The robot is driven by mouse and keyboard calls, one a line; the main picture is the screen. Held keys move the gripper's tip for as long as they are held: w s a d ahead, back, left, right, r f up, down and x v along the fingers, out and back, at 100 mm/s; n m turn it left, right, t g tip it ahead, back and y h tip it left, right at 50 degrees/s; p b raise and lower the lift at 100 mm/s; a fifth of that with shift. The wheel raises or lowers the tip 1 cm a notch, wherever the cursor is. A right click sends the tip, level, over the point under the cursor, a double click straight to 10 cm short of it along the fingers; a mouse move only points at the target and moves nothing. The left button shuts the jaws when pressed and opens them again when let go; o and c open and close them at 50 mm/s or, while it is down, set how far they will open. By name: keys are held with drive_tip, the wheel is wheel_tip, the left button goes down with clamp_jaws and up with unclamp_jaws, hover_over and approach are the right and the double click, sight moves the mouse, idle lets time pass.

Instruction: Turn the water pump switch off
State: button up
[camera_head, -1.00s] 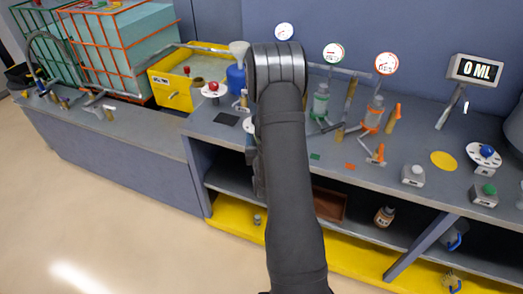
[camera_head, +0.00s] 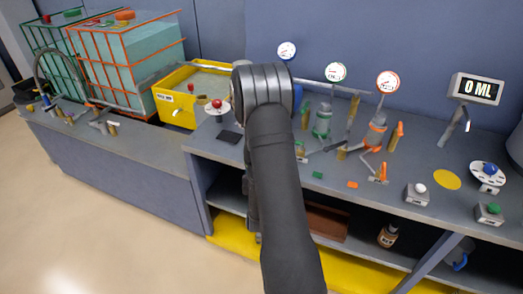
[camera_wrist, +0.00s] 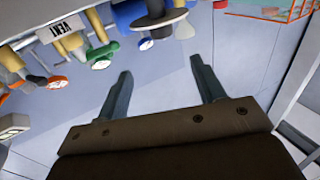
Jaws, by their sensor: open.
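Two round white dials with knobs show in the head view: a red-knobbed dial (camera_head: 216,105) by the yellow tank, and a blue-knobbed dial (camera_head: 488,172) at the right. I cannot read which is the water pump switch. My gripper is hidden behind my arm in the head view. In the wrist view my gripper (camera_wrist: 160,88) is open, with two dark fingers apart and nothing between them. Beyond the fingertips is bare grey-blue surface, with bench parts along the top edge of the picture.
The yellow tank (camera_head: 177,112) holds liquid at the left. Two caged containers (camera_head: 125,65) stand farther left. Gauges (camera_head: 387,82), bottles and valves crowd the middle bench. A VENT label (camera_wrist: 60,28) shows in the wrist view.

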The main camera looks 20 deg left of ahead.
drive_tip(key=s+a+m+t+h, duration=0.1)
drive_tip(key=s+a+m+h, duration=0.15)
drive_tip(key=a+h, duration=0.25)
drive_tip(key=shift+m, duration=0.55)
drive_tip(key=w, duration=0.5)
drive_tip(key=w+a, duration=0.1)
drive_tip(key=w, duration=1.1)
drive_tip(key=shift+w+a+f, duration=0.2)
drive_tip(key=shift+w, duration=0.05)
drive_tip(key=c, duration=1)
drive_tip(key=shift+n+y, duration=0.7)
drive_tip(key=shift+y, duration=0.1)
drive_tip(key=shift+n+g+y, duration=0.9)
drive_tip(key=shift+n+y, duration=0.6)
drive_tip(key=shift+y, duration=0.9)
